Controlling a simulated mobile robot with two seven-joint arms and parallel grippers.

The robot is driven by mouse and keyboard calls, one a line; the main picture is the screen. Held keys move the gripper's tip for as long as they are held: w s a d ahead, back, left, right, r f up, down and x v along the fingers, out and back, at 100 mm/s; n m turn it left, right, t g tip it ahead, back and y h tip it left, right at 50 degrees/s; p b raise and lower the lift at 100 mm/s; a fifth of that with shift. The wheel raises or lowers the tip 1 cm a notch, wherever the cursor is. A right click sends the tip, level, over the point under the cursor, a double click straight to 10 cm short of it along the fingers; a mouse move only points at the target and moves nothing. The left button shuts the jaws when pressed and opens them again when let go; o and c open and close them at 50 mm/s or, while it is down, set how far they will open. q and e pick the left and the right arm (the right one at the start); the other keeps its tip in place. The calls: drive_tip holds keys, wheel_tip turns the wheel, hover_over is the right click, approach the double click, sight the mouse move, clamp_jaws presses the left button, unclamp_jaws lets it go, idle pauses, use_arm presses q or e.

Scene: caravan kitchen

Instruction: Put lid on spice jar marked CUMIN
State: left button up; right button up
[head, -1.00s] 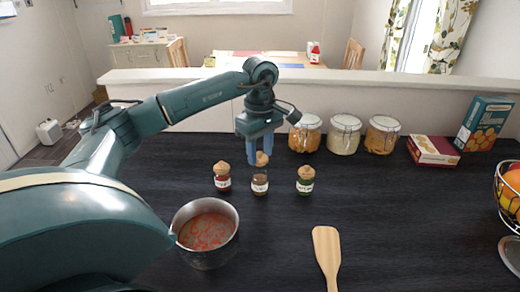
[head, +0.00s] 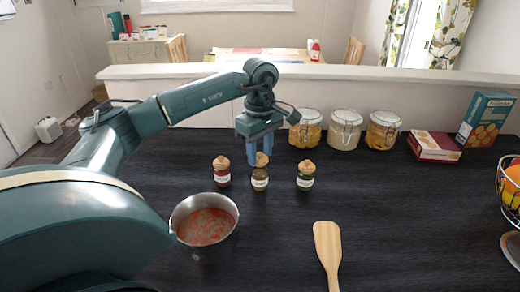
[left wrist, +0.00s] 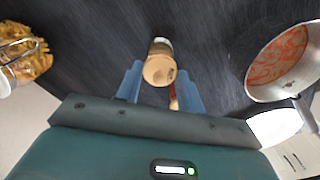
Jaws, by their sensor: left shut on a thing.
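My left gripper (head: 260,152) is shut on a round wooden lid (head: 262,159) with its fingers pointing down. The lid is at the mouth of the middle spice jar (head: 260,182), which is glass with brownish contents and a white label. The left wrist view shows the lid (left wrist: 159,70) between the fingers (left wrist: 160,84), with the jar (left wrist: 161,46) partly hidden behind it. I cannot tell whether the lid is fully seated. A red spice jar (head: 222,178) stands left and a green one (head: 305,183) right, both with wooden lids. The labels are too small to read. My right gripper is out of view.
A metal pot (head: 192,238) of red food stands in front left. A wooden spatula (head: 328,250) lies in front right. Several large storage jars (head: 344,130), a red box (head: 434,147) and a taller teal box (head: 484,120) stand behind. A fruit basket (head: 508,190) is at right.

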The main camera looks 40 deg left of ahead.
use_arm(q)
drive_tip(key=shift+f, duration=0.35)
drive_tip(key=o, duration=0.7)
drive_tip(key=shift+c, duration=0.2)
